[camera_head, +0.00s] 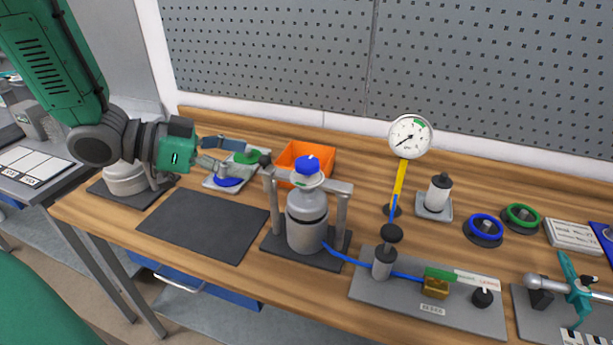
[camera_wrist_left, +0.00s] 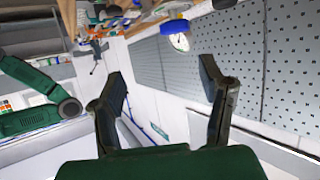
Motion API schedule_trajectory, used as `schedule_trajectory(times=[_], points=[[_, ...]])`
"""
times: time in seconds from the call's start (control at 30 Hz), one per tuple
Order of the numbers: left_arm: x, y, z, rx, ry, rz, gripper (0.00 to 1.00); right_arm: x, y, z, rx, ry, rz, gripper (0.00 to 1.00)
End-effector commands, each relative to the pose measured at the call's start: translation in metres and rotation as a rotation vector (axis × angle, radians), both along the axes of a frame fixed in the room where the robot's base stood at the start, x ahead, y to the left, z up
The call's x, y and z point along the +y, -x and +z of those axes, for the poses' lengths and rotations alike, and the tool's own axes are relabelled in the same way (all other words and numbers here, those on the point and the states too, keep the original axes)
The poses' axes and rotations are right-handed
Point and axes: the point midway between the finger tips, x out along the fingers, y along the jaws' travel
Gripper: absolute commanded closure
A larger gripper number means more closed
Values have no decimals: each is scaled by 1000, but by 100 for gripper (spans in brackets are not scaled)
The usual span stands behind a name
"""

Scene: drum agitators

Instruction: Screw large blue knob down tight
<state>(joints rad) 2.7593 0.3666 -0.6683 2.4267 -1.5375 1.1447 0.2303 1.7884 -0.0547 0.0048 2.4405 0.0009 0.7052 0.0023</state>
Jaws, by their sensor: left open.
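The large blue knob (camera_head: 307,165) sits on top of the grey metal vessel (camera_head: 307,222), which stands in a bracket frame on a dark base near the bench's middle. How tight it is cannot be told. My left gripper (camera_head: 240,157) is open and empty, left of the knob and apart from it, with its fingers pointing right. In the left wrist view the open fingers (camera_wrist_left: 165,85) have nothing between them. A blue rounded thing (camera_wrist_left: 174,27), likely the knob, shows beyond them near the gauge. My right gripper is not in view.
An orange bin (camera_head: 318,156) stands behind the vessel. A tray with green and blue parts (camera_head: 210,183) lies below my left gripper. A dark mat (camera_head: 205,225) is bare. A dial gauge (camera_head: 410,136) rises on a post to the right, joined by a blue hose.

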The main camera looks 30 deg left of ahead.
Motion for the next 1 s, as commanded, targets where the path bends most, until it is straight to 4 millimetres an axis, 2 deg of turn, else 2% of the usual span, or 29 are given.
schedule_trajectory(times=[0.03,0.1,0.37,0.67,1.0], points=[[4,-6,-4,-14,1,8,37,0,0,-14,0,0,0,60],[10,-11,-4,-14,-8,18,37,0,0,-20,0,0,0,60],[15,-23,-5,-9,-24,33,37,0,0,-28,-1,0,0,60],[-16,-61,-28,-7,-22,31,37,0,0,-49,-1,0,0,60],[-52,-106,-50,-5,-28,32,37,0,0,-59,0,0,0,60]])
